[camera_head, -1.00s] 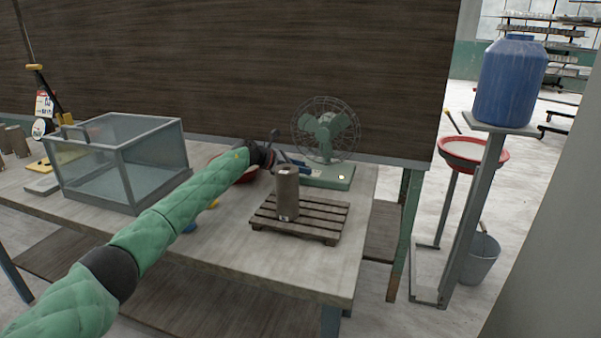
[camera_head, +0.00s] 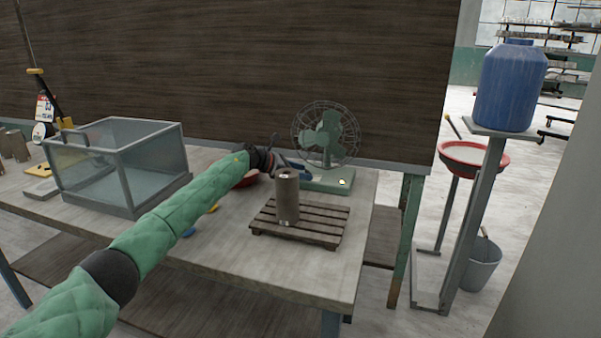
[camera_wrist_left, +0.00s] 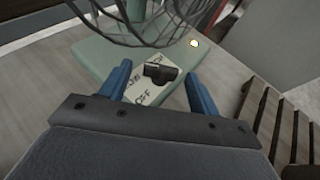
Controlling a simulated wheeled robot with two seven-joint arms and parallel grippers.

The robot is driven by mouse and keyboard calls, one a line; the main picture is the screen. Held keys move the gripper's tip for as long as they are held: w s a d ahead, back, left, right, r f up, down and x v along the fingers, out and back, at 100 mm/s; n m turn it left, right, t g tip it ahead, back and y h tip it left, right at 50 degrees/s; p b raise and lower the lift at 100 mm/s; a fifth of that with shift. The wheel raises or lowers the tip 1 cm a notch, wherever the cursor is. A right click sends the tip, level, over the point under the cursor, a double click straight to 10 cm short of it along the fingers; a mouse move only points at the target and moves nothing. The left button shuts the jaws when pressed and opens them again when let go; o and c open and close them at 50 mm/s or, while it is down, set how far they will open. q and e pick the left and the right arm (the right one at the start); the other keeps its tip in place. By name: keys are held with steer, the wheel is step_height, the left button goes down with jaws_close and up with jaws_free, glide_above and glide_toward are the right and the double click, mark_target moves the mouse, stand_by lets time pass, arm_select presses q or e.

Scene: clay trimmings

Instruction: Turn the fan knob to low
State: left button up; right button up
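The green fan (camera_head: 327,137) with a wire cage stands at the back right of the table. Its pale green base shows in the left wrist view (camera_wrist_left: 112,62). On the base is a light label plate with lettering, OFF being readable, and a black knob (camera_wrist_left: 160,74) on it. My left gripper (camera_head: 297,165) reaches to the fan base from the left. In the left wrist view its two blue fingers (camera_wrist_left: 160,88) are apart, one on each side of the label plate, with the knob just beyond and between them. Nothing is held. My right gripper is in neither view.
A wooden pallet (camera_head: 330,232) with a grey-brown clay cylinder (camera_head: 287,197) stands in front of the fan. A glass-sided box (camera_head: 152,160) is at the left. A red bowl (camera_head: 246,180) sits partly behind my arm. A small whitish-yellow spot (camera_wrist_left: 194,43) shows on the fan base.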

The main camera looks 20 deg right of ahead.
arm_select(q)
steer(key=shift+a, duration=0.1)
steer(key=shift+b+v, duration=0.35)
steer(key=shift+v, duration=3.45)
